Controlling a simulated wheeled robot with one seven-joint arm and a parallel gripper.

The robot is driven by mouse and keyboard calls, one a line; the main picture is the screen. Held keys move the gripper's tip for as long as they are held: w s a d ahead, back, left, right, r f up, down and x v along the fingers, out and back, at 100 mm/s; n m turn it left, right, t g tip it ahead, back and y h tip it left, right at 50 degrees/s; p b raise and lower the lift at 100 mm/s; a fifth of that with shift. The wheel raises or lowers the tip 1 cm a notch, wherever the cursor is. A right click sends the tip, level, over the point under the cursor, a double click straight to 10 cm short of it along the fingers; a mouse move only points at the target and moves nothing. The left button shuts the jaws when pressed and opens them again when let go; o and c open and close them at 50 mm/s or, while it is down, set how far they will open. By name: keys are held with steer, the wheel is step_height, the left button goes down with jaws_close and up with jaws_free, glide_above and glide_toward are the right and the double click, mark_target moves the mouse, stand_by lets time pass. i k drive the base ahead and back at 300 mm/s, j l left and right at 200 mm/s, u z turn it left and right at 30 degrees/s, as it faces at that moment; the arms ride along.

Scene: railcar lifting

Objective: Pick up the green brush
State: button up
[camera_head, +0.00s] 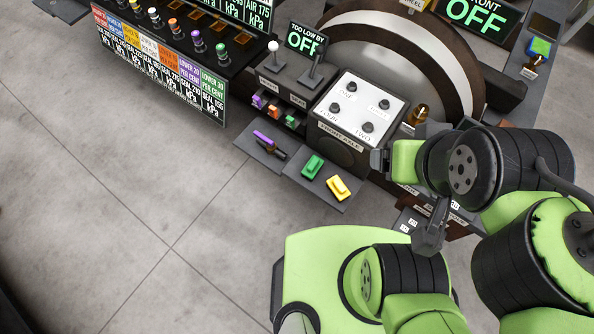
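A small green block-like object (313,167), which I take to be the green brush, lies on a grey shelf (297,179) below the white-topped box. A similar yellow object (339,187) lies just right of it on the same shelf. My gripper (379,161) appears as a grey end piece to the right of the shelf, apart from the green object. Its fingers are too small and turned away to tell whether they are open or shut. Nothing visible is held in it.
A purple and dark tool (266,142) lies on a shelf to the left. A white-topped box with round knobs (359,110) stands behind the shelf. A panel of coloured knobs (172,40) and a big wheel (400,60) are behind. Floor at left is clear.

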mark_target(314, 165)
steer(key=i+j+u, duration=0.1)
steer(key=j+u, duration=0.15)
steer(key=u, duration=0.15)
steer(key=i+j+u, duration=0.1)
steer(key=j+u, duration=0.15)
steer(key=u, duration=0.15)
steer(key=i+j+u, duration=0.15)
steer(key=u, duration=0.25)
steer(key=i+j+u, duration=0.15)
steer(key=u, duration=0.2)
